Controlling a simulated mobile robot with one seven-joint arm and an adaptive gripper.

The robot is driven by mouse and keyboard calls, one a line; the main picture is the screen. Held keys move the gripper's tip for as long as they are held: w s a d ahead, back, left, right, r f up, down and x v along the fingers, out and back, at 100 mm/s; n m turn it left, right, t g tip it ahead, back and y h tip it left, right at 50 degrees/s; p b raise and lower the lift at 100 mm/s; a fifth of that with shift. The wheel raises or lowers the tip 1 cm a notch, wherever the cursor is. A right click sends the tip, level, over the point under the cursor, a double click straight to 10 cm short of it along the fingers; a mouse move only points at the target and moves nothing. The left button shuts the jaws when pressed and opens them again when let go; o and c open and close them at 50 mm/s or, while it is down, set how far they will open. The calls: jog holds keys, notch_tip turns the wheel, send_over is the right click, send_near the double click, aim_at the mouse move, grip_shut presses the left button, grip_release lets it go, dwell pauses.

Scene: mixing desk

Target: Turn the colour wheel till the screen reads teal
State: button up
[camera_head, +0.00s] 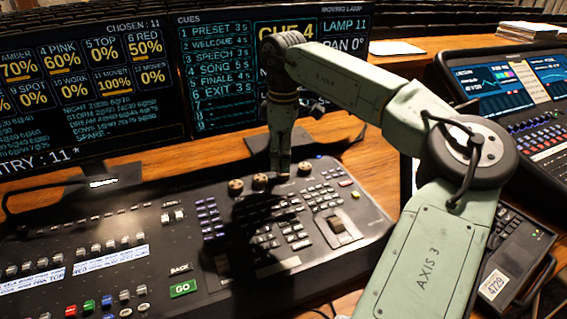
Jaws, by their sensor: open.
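My gripper (281,172) points straight down over the back of the mixing desk (358,236), at a row of round brown knobs. Two knobs, the left one (235,187) and the one beside it (260,181), show left of my gripper, and another knob (304,168) shows just right of it. Which knob is the colour wheel I cannot tell, and the spot right under my gripper is hidden. The cue screen (217,75) reads "CUE 4", "LAMP 11" and "PAN 0°"; my arm covers part of it, and no colour word is readable. My gripper holds nothing that I can see.
A left screen (85,90) lists lamps and levels. A green GO button (183,288), keys and faders crowd the desk. A second console (528,90) stands at the right, with papers (527,30) behind it.

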aim_at(283, 174)
jog(key=shift+f+p, duration=0.4)
jog(key=shift+f, duration=1.7)
jog(key=shift+c, duration=0.3)
jog(key=c, duration=1.1)
